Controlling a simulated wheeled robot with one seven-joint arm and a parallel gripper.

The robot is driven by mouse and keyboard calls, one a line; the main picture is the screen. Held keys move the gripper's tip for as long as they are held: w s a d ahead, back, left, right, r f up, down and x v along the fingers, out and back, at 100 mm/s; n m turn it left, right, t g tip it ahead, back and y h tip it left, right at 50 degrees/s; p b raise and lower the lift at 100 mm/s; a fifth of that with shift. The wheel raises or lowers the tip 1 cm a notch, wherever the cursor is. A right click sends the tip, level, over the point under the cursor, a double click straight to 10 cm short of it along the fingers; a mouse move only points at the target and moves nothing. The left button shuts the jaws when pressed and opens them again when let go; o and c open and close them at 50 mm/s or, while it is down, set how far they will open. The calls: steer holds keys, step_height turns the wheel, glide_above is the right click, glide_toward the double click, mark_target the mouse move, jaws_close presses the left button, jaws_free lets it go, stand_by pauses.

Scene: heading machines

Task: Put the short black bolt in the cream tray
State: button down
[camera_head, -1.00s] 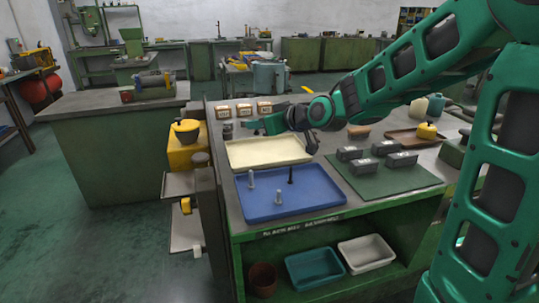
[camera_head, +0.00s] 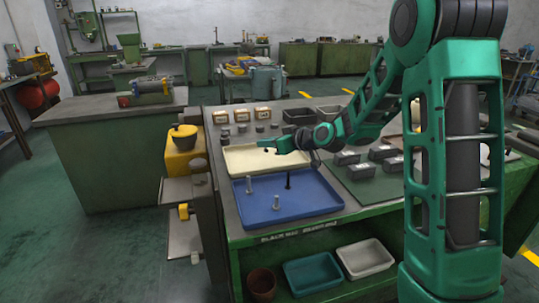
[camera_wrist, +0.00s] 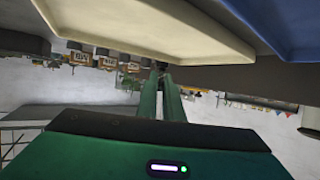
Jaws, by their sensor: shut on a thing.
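The cream tray (camera_head: 243,163) lies on the bench behind the blue tray, its bare floor showing. It also fills the top of the wrist view (camera_wrist: 150,25). My gripper (camera_head: 267,147) is over the cream tray, fingers pointing left. In the wrist view its two green fingers (camera_wrist: 161,70) are shut on a small dark thing, the short black bolt (camera_wrist: 160,65), mostly hidden by the fingertips. A black bolt (camera_head: 288,180) and two grey bolts (camera_head: 248,185) (camera_head: 276,202) stand upright in the blue tray (camera_head: 300,203).
Small labelled boxes (camera_head: 241,116) and dark round pieces stand behind the cream tray. Dark grey blocks (camera_head: 347,158) sit on a green mat (camera_head: 370,190) to the right. A teal bin (camera_head: 312,272) and a white bin (camera_head: 365,259) are on the shelf below.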

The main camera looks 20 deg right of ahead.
mark_target(267, 151)
step_height(267, 151, down, 4)
steer(key=shift+f, duration=0.1)
stand_by(0.4)
steer(key=c, duration=1.9)
jaws_free()
steer(key=v, duration=1.2)
